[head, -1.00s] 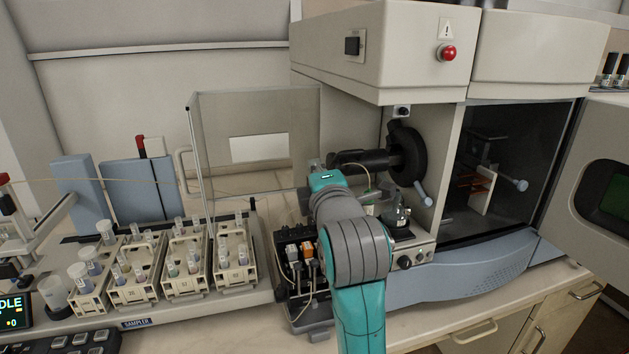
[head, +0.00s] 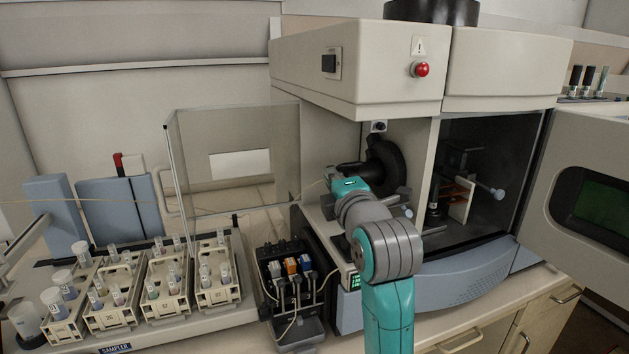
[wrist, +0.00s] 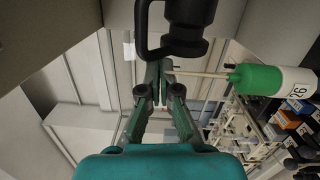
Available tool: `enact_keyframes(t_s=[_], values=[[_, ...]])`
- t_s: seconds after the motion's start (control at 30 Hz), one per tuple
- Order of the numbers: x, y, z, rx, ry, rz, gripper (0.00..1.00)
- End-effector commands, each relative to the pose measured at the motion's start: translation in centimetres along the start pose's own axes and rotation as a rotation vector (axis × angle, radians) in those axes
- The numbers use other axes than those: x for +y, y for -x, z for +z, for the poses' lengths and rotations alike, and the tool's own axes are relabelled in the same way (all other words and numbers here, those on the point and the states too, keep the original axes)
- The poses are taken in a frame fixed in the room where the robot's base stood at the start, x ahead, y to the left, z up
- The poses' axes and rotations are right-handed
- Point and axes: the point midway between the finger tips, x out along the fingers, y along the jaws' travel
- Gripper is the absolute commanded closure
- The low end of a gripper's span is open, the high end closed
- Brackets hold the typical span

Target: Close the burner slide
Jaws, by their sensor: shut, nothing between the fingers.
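The black barrel (head: 352,169), which looks like part of the burner slide, lies level in the instrument's open bay, with its right end at the black ring (head: 383,160). In the wrist view, a black body with a hooked loop (wrist: 184,28) hangs just beyond my fingertips. My gripper (wrist: 158,72) is shut and empty, its fingertips close under that loop. I cannot tell whether they touch it. In the head view my arm hides the fingers and the lower part of the bay.
A clear panel (head: 235,150) stands left of the bay, above sample racks (head: 170,280). The instrument door (head: 567,195) is open at right.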

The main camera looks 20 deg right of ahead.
Motion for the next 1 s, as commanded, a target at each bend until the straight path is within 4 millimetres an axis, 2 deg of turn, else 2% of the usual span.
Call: enact_keyframes(t_s=[0.03, 0.1, 0.3, 0.8, 1.0], values=[[-0.1, -0.1, 1.4, -0.006, 0.0, -0.001, 1.0], [-0.3, -0.2, 2.8, -0.006, 0.0, 0.0, 1.0], [-0.6, -0.5, 5.6, -0.003, 0.0, -0.001, 1.0], [-0.7, -0.5, 6.5, -0.008, 0.001, 0.0, 1.0], [-0.7, 1.4, 6.5, -0.01, 0.002, 0.001, 1.0]])
